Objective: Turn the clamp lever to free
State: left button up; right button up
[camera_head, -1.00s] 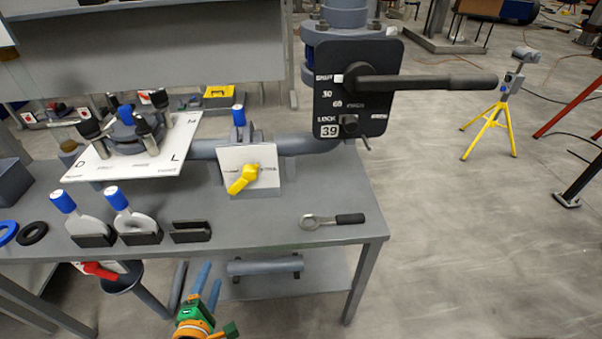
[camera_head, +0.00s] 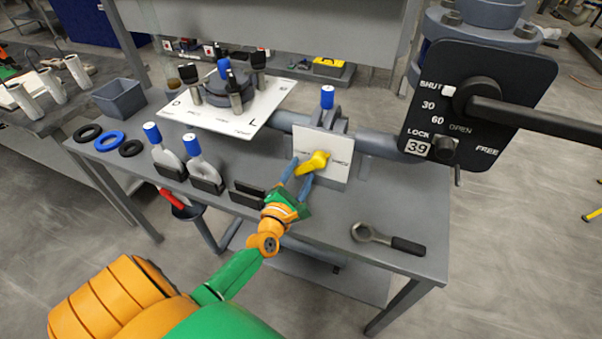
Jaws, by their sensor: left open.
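The black plate (camera_head: 480,105) at the right is marked SHUT, 30, 60, OPEN, LOCK and FREE, with the number 39. Beside LOCK is a small dark knob (camera_head: 444,149), with a thin grey pin showing below the plate; I cannot tell its setting. A long black handle (camera_head: 540,119) crosses the plate toward the right. My left gripper (camera_head: 297,175) is open, its blue fingers just in front of a small white plate (camera_head: 335,172) with a yellow lever (camera_head: 313,162). I cannot tell whether they touch it. My right gripper is out of view.
A ring-headed wrench (camera_head: 388,240) lies near the table's front right edge. A grey bin (camera_head: 120,97) sits far left.

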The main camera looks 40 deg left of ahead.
pick_arm(q)
jog(key=shift+s, duration=0.15)
grip_shut()
jog(key=shift+r, duration=0.1)
dwell(1.1)
